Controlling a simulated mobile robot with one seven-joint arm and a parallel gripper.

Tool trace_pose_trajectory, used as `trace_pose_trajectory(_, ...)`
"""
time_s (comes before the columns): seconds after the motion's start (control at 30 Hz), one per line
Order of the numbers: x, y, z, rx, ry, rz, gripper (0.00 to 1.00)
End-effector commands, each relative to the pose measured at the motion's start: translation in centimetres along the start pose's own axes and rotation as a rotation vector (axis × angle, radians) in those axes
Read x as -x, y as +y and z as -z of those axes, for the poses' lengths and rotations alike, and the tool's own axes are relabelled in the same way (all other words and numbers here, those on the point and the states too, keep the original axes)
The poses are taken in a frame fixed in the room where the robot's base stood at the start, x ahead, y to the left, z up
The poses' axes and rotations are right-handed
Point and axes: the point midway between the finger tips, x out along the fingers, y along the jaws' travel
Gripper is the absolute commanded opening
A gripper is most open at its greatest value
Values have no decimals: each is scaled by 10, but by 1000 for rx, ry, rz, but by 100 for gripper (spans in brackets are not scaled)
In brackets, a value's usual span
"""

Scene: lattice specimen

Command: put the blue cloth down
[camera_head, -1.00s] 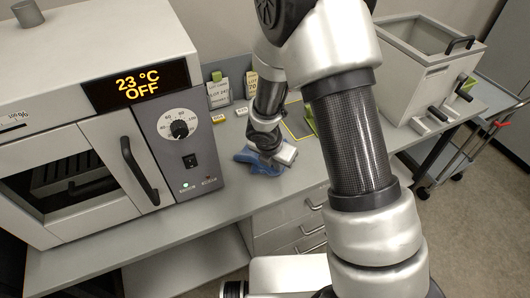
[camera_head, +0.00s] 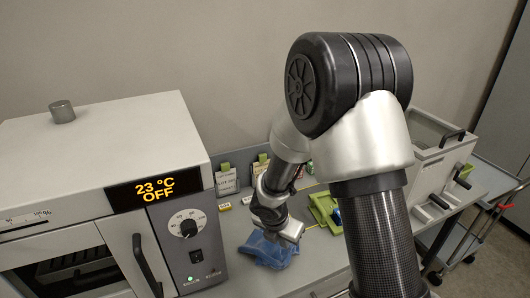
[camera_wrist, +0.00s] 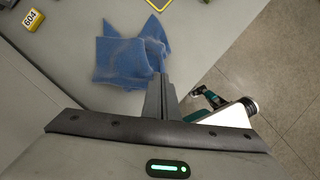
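The blue cloth (camera_head: 268,250) is crumpled at the bench front, to the right of the oven, below my gripper (camera_head: 290,232). In the wrist view the cloth (camera_wrist: 125,58) spreads out beyond the fingertips, with folds gathering toward them. My gripper's fingers (camera_wrist: 161,82) are close together with a bit of the cloth at their tips. I cannot tell how much of the cloth rests on the grey bench (camera_wrist: 60,75).
The oven (camera_head: 130,200) reads 23 °C OFF. Tag cards (camera_head: 227,182) and small yellow labels (camera_head: 225,206) stand behind the cloth. A green item (camera_head: 322,207) lies to the right. A grey bin (camera_head: 440,160) and a trolley (camera_head: 480,225) are further right.

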Motion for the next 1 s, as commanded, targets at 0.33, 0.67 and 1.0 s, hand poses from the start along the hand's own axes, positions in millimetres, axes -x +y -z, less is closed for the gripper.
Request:
trace_pose_trajectory(0.33,115,-54,-62,-718,-95,-24,0)
trace_pose_trajectory(0.67,255,-147,-46,-1830,-12,-129,0)
trace_pose_trajectory(1.0,321,-178,14,-2526,275,-187,0)
